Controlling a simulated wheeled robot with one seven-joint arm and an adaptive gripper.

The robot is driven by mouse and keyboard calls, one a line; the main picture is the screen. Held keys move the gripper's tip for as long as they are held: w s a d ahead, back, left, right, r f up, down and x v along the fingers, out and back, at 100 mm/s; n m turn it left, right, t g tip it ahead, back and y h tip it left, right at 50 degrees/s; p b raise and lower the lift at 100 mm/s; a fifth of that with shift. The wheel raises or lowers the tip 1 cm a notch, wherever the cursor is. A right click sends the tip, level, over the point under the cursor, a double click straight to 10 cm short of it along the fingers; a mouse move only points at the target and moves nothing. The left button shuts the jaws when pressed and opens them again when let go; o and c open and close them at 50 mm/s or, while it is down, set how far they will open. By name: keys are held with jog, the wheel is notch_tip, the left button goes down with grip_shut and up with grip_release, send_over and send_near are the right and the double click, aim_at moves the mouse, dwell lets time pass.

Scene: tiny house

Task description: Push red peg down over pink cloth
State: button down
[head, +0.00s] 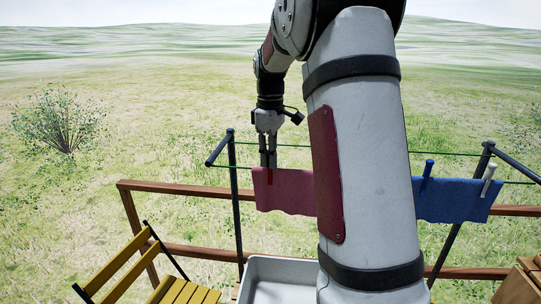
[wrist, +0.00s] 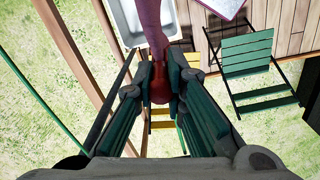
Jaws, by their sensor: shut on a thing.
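The pink cloth (head: 286,192) hangs over the green line of a drying rack in the head view. My gripper (head: 268,160) points straight down at its upper left edge. It is shut on the red peg (head: 269,176), whose lower part shows in front of the cloth's top. In the wrist view, the red peg (wrist: 160,88) sits between the two fingertips of my gripper (wrist: 158,92), and the pink cloth (wrist: 153,28) runs away beyond it. My arm hides the cloth's right end in the head view. How deep the peg sits on the line cannot be told.
A blue cloth (head: 450,200) hangs to the right with a blue peg (head: 428,168) and a white peg (head: 489,171). A white basin (head: 272,276) stands below. A yellow chair (head: 125,262) is at left, a green chair (wrist: 247,60) nearby. A wooden railing (head: 200,188) runs behind.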

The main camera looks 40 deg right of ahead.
jog(key=c, duration=1.6)
grip_release()
jog(key=shift+o, duration=0.2)
notch_tip(320, 180, up, 22)
jog(key=b, duration=0.1)
jog(key=shift+a, duration=0.2)
